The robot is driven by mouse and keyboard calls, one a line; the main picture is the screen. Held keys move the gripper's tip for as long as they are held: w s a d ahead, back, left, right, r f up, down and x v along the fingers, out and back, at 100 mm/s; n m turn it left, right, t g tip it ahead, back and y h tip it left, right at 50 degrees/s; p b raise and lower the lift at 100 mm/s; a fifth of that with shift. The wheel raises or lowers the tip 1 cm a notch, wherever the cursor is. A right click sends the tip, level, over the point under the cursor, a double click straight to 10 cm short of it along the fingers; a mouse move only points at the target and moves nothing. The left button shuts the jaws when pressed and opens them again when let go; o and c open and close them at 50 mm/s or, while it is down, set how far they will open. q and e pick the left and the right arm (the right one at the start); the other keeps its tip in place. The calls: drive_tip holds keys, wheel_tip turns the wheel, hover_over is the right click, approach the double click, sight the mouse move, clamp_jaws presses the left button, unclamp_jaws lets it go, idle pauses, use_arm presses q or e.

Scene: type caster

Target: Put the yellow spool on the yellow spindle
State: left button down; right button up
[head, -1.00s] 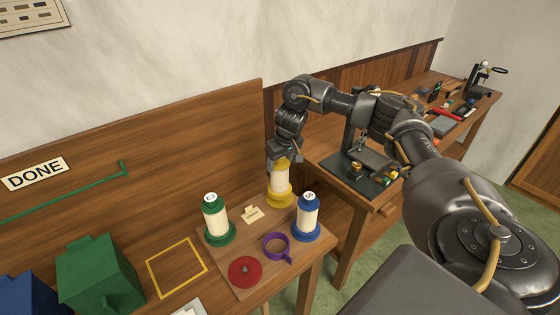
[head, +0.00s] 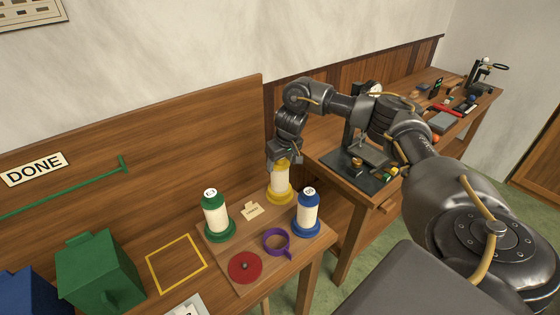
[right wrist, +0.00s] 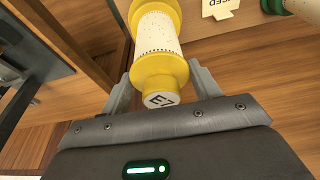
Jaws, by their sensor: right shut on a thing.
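The yellow spool (head: 280,174) stands upright at the back right of the small wooden board (head: 237,273), white thread between its yellow ends. My right gripper (head: 281,161) is shut on the top of the yellow spool from above. In the right wrist view the yellow spool (right wrist: 158,35) lies between the two fingers, its marked cap towards the camera. The yellow spindle cannot be told apart from the spool's yellow foot, so whether the spool is fully seated is unclear. My left gripper is not in view.
A green spool (head: 216,216) and a blue spool (head: 308,212) stand near the yellow one. A small tan sign (head: 252,210), a purple ring (head: 277,241) and a red disc (head: 245,267) lie between and in front. A green box (head: 98,275) is at the left.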

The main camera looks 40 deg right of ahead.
drive_tip(key=shift+f, duration=0.35)
drive_tip(key=o, duration=1.6)
drive_tip(key=shift+r, duration=0.1)
wheel_tip(320, 180, up, 4)
drive_tip(key=p, duration=0.5)
drive_tip(key=shift+r, duration=0.9)
